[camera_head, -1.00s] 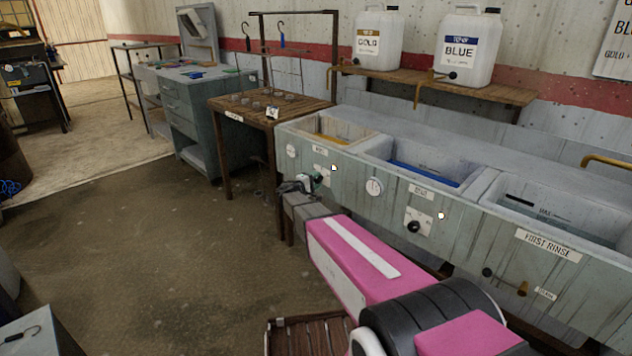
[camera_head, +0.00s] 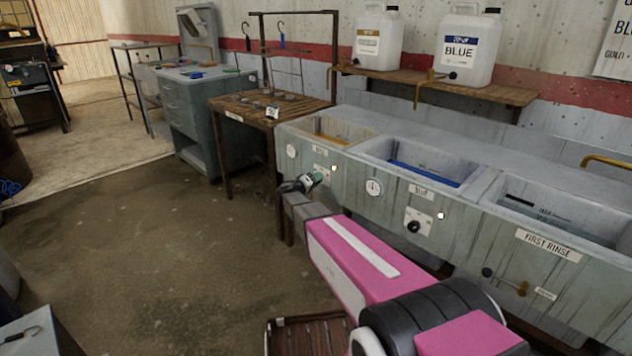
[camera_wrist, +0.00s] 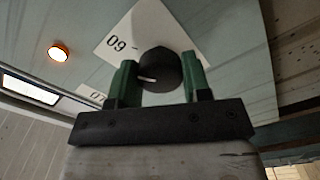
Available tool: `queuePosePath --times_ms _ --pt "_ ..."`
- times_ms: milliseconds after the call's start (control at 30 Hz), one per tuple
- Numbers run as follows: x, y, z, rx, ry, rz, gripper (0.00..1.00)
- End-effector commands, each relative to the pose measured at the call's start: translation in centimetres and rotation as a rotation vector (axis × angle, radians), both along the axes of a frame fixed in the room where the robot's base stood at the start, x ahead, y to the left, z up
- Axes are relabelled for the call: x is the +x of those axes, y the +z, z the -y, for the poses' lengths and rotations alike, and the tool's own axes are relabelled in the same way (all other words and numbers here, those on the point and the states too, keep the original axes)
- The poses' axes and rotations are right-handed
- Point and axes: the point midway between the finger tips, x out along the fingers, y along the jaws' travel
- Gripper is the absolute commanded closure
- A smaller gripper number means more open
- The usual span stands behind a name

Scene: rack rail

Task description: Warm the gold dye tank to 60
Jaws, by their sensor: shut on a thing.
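The gold dye tank (camera_head: 319,137) is the left basin of the trough, with yellow-gold liquid in it. In the wrist view its black round knob (camera_wrist: 160,70) sits on a white dial plate (camera_wrist: 128,36) marked 60 at the left. My gripper (camera_wrist: 160,82) has its green fingers on both sides of the knob and is shut on it. The knob's pale pointer line lies toward the left. In the head view my gripper (camera_head: 312,180) is at the tank's front panel and hides the knob. A small lamp glows orange in the wrist view (camera_wrist: 59,51).
The blue tank (camera_head: 425,168) is just right, with its own gauge (camera_head: 374,188) and knob (camera_head: 414,227). A first rinse basin (camera_head: 560,215) stands further right. A wooden table (camera_head: 262,108) is left of the trough.

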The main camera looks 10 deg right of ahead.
Motion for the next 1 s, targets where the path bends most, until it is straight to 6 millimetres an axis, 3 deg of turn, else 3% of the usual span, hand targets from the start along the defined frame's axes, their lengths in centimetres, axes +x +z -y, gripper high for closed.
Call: queuePosePath --times_ms 467,500,533,867,1000 --pt "-0.1 -0.1 0.0 0.010 -0.002 0.008 0.80" --pt "-0.1 -0.1 0.0 0.010 -0.002 0.008 0.43" --pt "-0.1 -0.1 0.0 0.010 -0.002 0.008 0.33" --pt "-0.1 0.0 -0.1 0.008 0.000 0.008 0.31" --pt "-0.9 0.0 -1.1 0.008 0.001 0.008 0.31"
